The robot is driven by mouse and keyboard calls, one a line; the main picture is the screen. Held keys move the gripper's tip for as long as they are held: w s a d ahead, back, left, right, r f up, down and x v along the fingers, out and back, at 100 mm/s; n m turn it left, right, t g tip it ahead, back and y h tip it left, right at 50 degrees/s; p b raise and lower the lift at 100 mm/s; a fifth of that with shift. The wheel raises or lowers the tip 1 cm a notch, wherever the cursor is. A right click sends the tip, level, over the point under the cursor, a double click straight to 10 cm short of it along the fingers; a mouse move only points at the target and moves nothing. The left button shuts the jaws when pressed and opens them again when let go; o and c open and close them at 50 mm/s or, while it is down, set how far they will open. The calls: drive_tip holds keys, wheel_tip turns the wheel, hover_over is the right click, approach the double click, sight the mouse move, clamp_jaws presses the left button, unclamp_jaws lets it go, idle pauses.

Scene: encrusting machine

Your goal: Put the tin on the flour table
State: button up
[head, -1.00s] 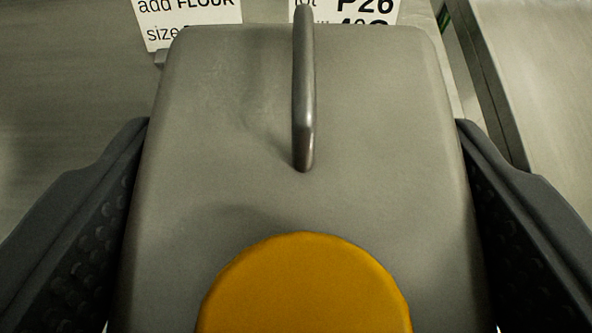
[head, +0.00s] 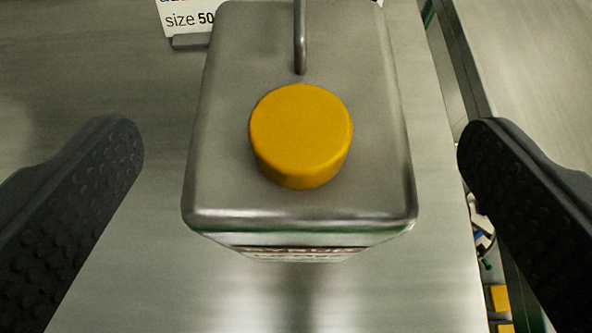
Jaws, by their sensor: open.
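The tin (head: 228,165) is a grey metal can with a yellow round cap (head: 301,130) and a thin handle (head: 300,45) on top. It stands upright on a brushed metal surface (head: 140,270), in the middle of the head view. A strip of its printed front label shows below the top edge. My gripper (head: 300,150) is open, with one dark ridged finger on each side of the tin and a clear gap to both sides. Whether this surface is the flour table I cannot tell.
A white printed card (head: 185,20) in a small stand is behind the tin, partly cut off. The metal surface ends at a raised edge (head: 455,60) on the right. Beyond it are cables and yellow pieces (head: 499,298) lower down, and another metal surface (head: 530,60).

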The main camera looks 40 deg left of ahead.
drive_tip(key=v, duration=0.6)
drive_tip(key=shift+s+d+r, duration=0.15)
drive_tip(key=shift+s+d, duration=0.05)
